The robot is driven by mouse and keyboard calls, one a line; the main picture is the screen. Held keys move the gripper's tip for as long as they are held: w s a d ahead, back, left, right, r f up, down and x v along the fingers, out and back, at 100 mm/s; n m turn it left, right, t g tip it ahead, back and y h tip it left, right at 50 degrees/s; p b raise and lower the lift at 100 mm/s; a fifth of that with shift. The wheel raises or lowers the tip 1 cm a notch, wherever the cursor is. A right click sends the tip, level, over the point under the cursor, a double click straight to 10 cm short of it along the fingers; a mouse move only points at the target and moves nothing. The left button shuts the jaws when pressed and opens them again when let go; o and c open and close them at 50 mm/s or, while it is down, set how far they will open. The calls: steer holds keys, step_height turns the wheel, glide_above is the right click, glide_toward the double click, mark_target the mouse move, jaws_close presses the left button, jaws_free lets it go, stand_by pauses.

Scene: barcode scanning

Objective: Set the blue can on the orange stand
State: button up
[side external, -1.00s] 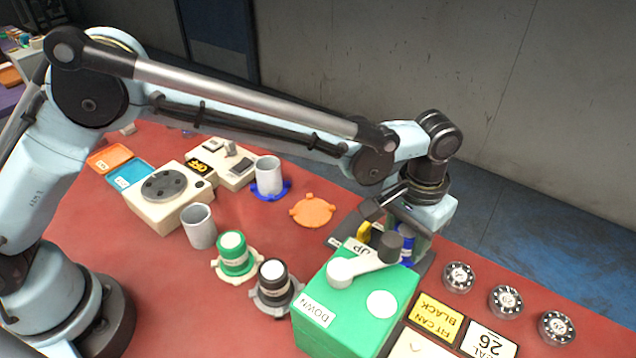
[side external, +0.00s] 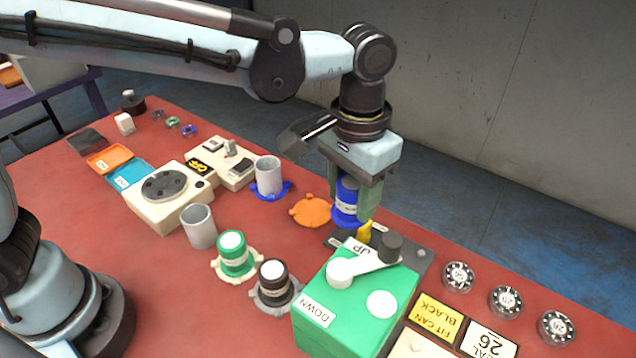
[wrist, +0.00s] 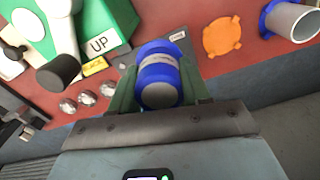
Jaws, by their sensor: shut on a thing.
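The blue can (side external: 346,200) is gripped between the green fingers of my gripper (side external: 352,205). It is held upright above the table, over the back edge of the dark plate behind the green box. In the wrist view the blue can (wrist: 159,78) fills the space between the fingers (wrist: 160,90), its silvery end toward the camera. The orange stand (side external: 311,211) lies flat and empty on the red table, just left of the can in the side view. It also shows in the wrist view (wrist: 222,37), right of the can.
A green box (side external: 355,300) with a lever stands in front of my gripper. A grey cup on a blue stand (side external: 269,178) is left of the orange stand. A green can (side external: 234,253) and a black can (side external: 274,282) stand on stands nearer the front.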

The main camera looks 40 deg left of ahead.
steer(key=s+a, duration=0.3)
steer(key=w+a+f, duration=0.3)
steer(key=w+a, duration=0.1)
steer(key=w+a+f, duration=0.4)
steer(key=shift+w+a+f, duration=0.1)
steer(key=shift+w+f, duration=0.05)
steer(key=shift+w, duration=0.05)
steer(key=shift+f, duration=2.05)
steer(key=shift+f, duration=0.1)
steer(key=o, duration=1.1)
steer(key=shift+o, duration=0.2)
